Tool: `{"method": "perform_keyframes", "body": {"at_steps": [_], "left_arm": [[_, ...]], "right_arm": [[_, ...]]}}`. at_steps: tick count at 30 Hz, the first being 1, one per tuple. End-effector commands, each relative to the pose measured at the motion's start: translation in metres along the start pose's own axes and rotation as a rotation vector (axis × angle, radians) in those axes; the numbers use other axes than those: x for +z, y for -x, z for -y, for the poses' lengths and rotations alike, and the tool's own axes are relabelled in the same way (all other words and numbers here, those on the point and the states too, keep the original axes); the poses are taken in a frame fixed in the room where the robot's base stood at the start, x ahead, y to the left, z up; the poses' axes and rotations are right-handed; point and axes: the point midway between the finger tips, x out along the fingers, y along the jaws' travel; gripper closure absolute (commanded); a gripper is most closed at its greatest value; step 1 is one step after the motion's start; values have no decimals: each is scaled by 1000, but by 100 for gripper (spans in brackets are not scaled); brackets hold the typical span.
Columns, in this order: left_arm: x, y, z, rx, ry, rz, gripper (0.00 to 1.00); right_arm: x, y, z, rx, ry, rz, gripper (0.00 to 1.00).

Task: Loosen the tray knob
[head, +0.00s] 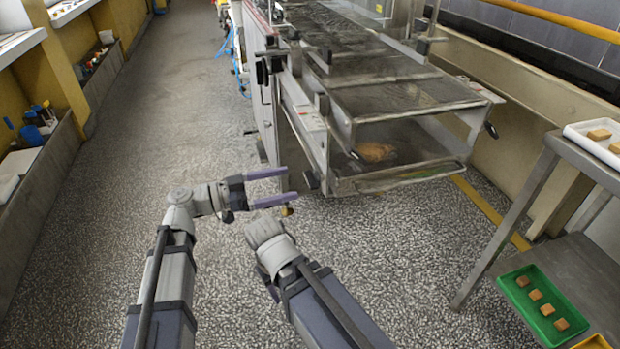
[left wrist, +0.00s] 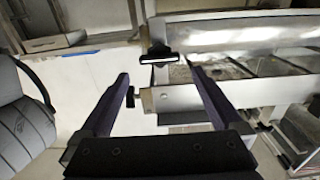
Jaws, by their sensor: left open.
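A small black knob (head: 311,180) sits on the near left side of the metal tray frame, low by its corner. I take it for the tray knob. My left gripper (head: 291,184) is open, its two purple fingers pointing right at the knob, tips just short of it in the picture. In the left wrist view, a black knob (left wrist: 130,96) on a short metal stem shows between the open fingers (left wrist: 157,70), nearer the left finger. Nothing is held.
The tray (head: 415,168) under the mesh conveyor (head: 405,95) holds a brown lump (head: 375,152). Another black knob (head: 491,130) is on the right side. A black T-shaped handle (left wrist: 159,56) is above the knob. A steel table with a green tray (head: 517,298) stands right. Floor at left is clear.

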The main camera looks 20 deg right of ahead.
Motion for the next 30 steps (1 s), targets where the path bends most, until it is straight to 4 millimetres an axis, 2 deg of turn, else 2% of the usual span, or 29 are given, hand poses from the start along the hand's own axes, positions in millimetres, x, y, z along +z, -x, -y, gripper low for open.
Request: {"method": "perform_keyframes", "body": {"at_steps": [9,13,18,26,30], "left_arm": [[0,-48,0,3,2,2,0],[1,-63,0,2,2,2,0],[1,-72,0,1,2,2,0],[1,-73,0,0,3,2,0],[1,-72,0,0,3,2,14]], "right_arm": [[0,0,0,0,0,0,50],[0,0,0,0,0,0,50],[0,0,0,0,0,0,50],[0,0,0,0,0,0,50],[0,0,0,0,0,0,50]]}}
